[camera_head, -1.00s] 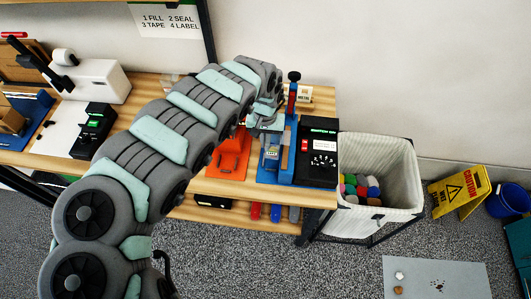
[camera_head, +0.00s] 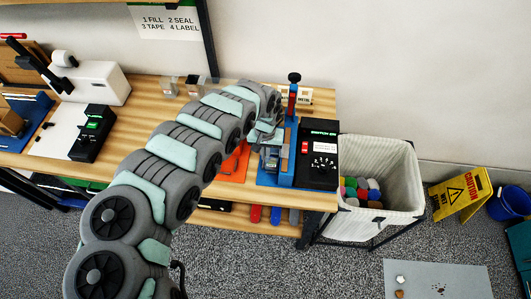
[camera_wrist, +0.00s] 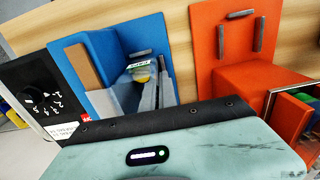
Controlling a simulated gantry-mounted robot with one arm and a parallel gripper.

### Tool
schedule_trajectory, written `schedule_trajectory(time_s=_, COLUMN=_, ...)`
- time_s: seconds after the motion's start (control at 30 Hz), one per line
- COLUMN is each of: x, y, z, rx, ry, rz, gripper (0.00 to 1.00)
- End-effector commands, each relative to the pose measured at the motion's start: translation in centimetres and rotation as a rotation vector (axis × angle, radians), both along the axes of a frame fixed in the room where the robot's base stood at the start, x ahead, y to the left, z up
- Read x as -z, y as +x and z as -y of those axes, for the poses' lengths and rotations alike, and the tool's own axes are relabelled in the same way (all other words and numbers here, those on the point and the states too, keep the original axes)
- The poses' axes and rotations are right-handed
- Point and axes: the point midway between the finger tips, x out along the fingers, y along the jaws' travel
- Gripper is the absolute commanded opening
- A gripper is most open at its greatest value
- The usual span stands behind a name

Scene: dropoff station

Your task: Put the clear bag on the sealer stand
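The sealer station is a blue stand (camera_head: 284,172) beside a black control box (camera_head: 318,150) with a dial, near the table's right end. In the wrist view the blue stand (camera_wrist: 158,32) is upper left, with the black box (camera_wrist: 36,85) at its left. A small see-through item with green and yellow on it, seemingly the clear bag (camera_wrist: 138,70), shows within the blue stand. I cannot tell whether it rests there or is held. My gripper (camera_head: 266,138) is low over the blue stand.
An orange stand (camera_wrist: 215,70) is close beside the blue one. A red-and-blue post with a black knob (camera_head: 293,90) rises behind my gripper. A white lined bin (camera_head: 375,160) stands right of the table. Clear small containers (camera_head: 170,87) stand at the back of the table.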

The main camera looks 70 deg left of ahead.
Motion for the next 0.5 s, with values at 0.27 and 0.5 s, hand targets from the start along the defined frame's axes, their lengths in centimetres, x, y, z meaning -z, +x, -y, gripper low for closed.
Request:
schedule_trajectory(time_s=0.27, x=0.10, y=0.02, z=0.03, rx=0.001, ry=0.000, rz=0.000, gripper=0.22)
schedule_trajectory(time_s=0.5, x=0.09, y=0.02, z=0.03, rx=0.000, ry=0.000, rz=0.000, gripper=0.24)
